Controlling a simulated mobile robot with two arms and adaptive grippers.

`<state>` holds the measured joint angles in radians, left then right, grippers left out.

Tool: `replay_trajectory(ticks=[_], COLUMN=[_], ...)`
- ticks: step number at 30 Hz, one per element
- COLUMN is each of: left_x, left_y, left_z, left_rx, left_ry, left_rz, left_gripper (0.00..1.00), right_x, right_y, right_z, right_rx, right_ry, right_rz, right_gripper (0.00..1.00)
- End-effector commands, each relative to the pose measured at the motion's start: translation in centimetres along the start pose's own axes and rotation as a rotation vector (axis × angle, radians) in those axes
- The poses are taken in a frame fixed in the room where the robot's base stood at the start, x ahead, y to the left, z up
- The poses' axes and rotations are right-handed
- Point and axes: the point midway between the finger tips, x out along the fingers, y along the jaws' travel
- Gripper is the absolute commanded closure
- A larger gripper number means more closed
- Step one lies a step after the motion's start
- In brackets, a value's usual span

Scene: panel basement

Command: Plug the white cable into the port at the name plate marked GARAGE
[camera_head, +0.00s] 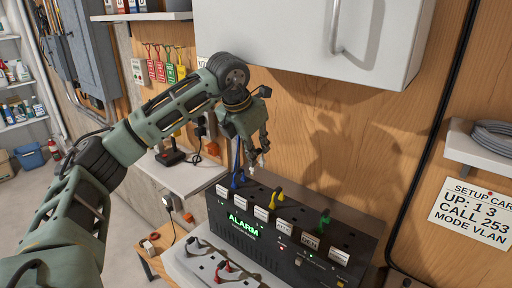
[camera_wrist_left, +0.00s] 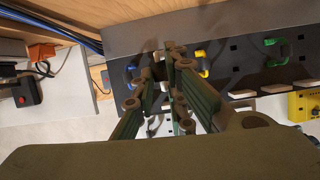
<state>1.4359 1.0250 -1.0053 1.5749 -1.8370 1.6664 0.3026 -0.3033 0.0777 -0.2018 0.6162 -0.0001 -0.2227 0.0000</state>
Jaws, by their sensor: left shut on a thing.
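My left gripper (camera_head: 256,158) comes down from the left over the rear left part of the black ALARM panel (camera_head: 235,238). It is shut on a small white piece (camera_head: 253,164), which looks like the white cable's plug. In the left wrist view the fingers (camera_wrist_left: 172,75) hide most of it. The held piece is above the panel, apart from its top. A row of white name plates (camera_head: 261,212) runs along the panel. Blue (camera_head: 238,178), yellow (camera_head: 276,198) and green (camera_head: 323,221) plugs stand in the panel top.
A white unit with dark and red plugs (camera_head: 221,268) lies in front of the panel. A white cabinet (camera_head: 300,40) hangs close above my arm. A shelf with a grey cable coil (camera_head: 493,138) is at right. A wooden wall stands behind the panel.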

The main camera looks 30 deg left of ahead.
Motion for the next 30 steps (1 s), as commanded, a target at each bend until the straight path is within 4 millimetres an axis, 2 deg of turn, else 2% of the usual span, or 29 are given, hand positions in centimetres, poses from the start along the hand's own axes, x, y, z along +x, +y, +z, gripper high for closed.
replay_trajectory(ticks=[2,5,15,19,24,30], left_x=[0.8,1.7,4.9,6.0,6.8,6.8], left_y=[0.0,-0.1,-0.3,-0.4,-0.4,-0.4], left_z=[-0.4,-0.8,-2.1,-2.5,-2.9,-2.9], left_rx=[0.0,0.0,0.0,0.001,0.001,0.001], left_ry=[0.0,0.001,0.0,0.001,0.001,0.0], left_rz=[0.0,0.0,0.0,0.0,0.0,0.0], left_gripper=[1.0,1.0,1.0,1.0,1.0,1.0], right_x=[0.7,1.4,4.0,4.9,5.5,5.5], right_y=[0.1,0.2,0.7,0.7,0.5,0.0], right_z=[1.3,1.6,-1.0,-1.2,-0.7,0.1], right_rx=[-0.001,-0.002,0.0,0.0,0.001,0.003], right_ry=[-0.018,-0.021,0.023,0.026,0.018,0.006], right_rz=[0.001,0.003,0.008,0.009,0.007,0.001], right_gripper=[0.6,0.6,0.6,0.6,0.6,0.6])
